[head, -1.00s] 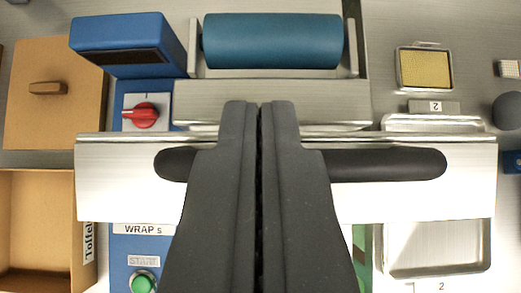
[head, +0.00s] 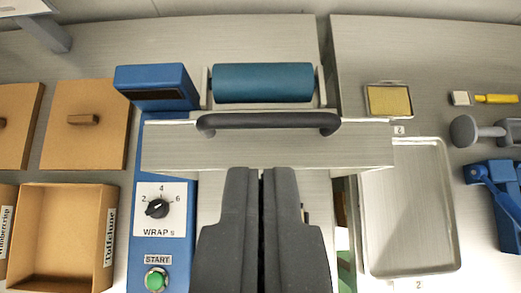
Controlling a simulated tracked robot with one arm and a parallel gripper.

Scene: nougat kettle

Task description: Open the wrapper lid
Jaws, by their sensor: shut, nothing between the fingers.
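The wrapper lid (head: 200,152) is a wide brushed-metal plate in front of the teal roller (head: 263,83). Its long black handle (head: 268,121) runs along the far edge, just below the roller in the picture. The lid looks raised, but I cannot tell its exact angle. It hides the red knob. My gripper (head: 262,170) is shut and empty. Its dark fingertips overlap the lid's near edge in the picture, well short of the handle. I cannot tell whether they touch the plate.
The wrapper's blue panel has a black dial (head: 157,208) and a green start button (head: 156,280). Cardboard boxes, including an open one (head: 66,188), stand at left. A metal tray (head: 452,215) lies at right, with a blue device (head: 500,200) beyond it.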

